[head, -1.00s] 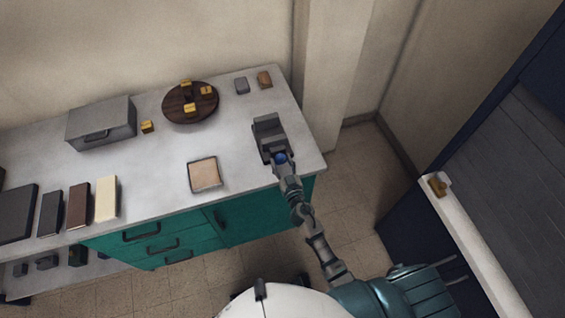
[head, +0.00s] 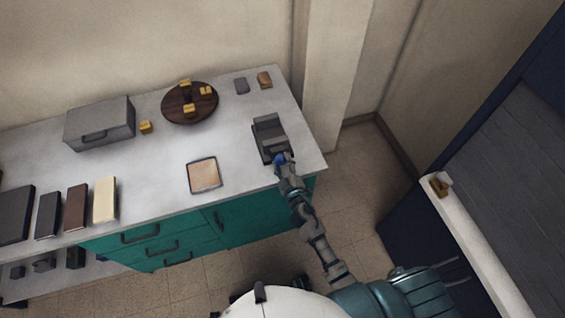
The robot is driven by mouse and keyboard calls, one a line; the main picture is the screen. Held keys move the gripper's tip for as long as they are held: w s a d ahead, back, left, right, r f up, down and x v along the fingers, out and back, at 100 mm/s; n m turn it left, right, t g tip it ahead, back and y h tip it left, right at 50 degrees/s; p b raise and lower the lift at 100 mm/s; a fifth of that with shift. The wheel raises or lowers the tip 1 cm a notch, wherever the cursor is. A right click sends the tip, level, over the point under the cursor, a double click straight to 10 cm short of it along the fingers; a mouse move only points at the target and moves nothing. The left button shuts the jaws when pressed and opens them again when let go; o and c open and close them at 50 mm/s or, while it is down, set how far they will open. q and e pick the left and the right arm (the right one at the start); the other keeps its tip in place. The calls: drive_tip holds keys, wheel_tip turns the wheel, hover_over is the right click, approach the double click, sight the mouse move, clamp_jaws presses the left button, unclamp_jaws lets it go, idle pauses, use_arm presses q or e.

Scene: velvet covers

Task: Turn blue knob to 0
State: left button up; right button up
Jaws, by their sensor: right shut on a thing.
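The blue knob (head: 280,158) is on the front of a dark grey device (head: 268,136) near the right end of the counter. My right gripper (head: 283,162) is at the device's front, shut on the blue knob. The fingers and my wrist cover part of the knob, and its markings are too small to read. My left gripper is not in the head view.
The device stands on a pale counter (head: 150,185) above teal drawers. A framed tan square (head: 204,175) lies left of it. A round dark wooden tray (head: 175,112) with yellow blocks and a grey box (head: 100,122) stand farther back.

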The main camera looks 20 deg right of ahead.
idle(0.6)
drive_tip(key=o, duration=1.2)
drive_tip(key=shift+c, duration=0.2)
drive_tip(key=s, duration=1.2)
drive_tip(key=shift+d+f, duration=0.1)
drive_tip(key=shift+d, duration=0.05)
